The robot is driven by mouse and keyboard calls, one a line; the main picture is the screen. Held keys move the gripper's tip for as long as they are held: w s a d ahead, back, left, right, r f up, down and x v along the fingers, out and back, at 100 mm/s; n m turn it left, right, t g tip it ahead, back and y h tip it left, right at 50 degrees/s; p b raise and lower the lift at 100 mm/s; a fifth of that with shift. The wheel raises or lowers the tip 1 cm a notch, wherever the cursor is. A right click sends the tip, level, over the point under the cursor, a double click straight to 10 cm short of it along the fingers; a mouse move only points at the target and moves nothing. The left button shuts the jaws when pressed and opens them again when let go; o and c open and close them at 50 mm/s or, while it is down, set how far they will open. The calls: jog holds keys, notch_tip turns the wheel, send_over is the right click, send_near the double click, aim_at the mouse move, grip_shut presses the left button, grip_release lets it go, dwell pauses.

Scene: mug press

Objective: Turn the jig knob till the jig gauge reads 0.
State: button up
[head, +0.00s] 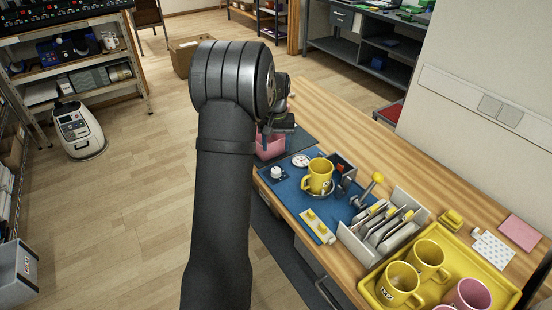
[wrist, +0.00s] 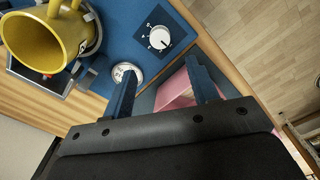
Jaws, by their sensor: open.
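The jig knob (wrist: 159,38) is a white round knob on a black marked plate; it also shows in the head view (head: 276,173), at the left of the blue jig mat. The jig gauge (wrist: 132,70) is a small white dial beside it, partly covered by one finger in the wrist view. It shows whole in the head view (head: 300,160), but its reading is too small to tell. My gripper (wrist: 160,68) is open and empty, its fingers apart, off to the side of the knob and not around it. In the head view my arm partly hides it.
A yellow mug (head: 319,174) stands in the jig, close to the gauge. A pink container (head: 270,148) lies beyond the mat, below my gripper. A rack (head: 372,245) and a yellow tray (head: 372,289) with mugs stand to the right.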

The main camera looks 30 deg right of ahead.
notch_tip(320, 180, up, 6)
send_over(276, 170)
jog(key=shift+r, duration=0.2)
jog(key=shift+f, duration=0.1)
notch_tip(276, 170, down, 17)
jog(key=shift+f, duration=0.15)
dwell(0.6)
jog(key=shift+f, duration=0.2)
jog(key=shift+r+m, duration=0.2)
jog(key=shift+m, duration=0.6)
jog(key=m, duration=1.1)
jog(key=shift+m, duration=2.2)
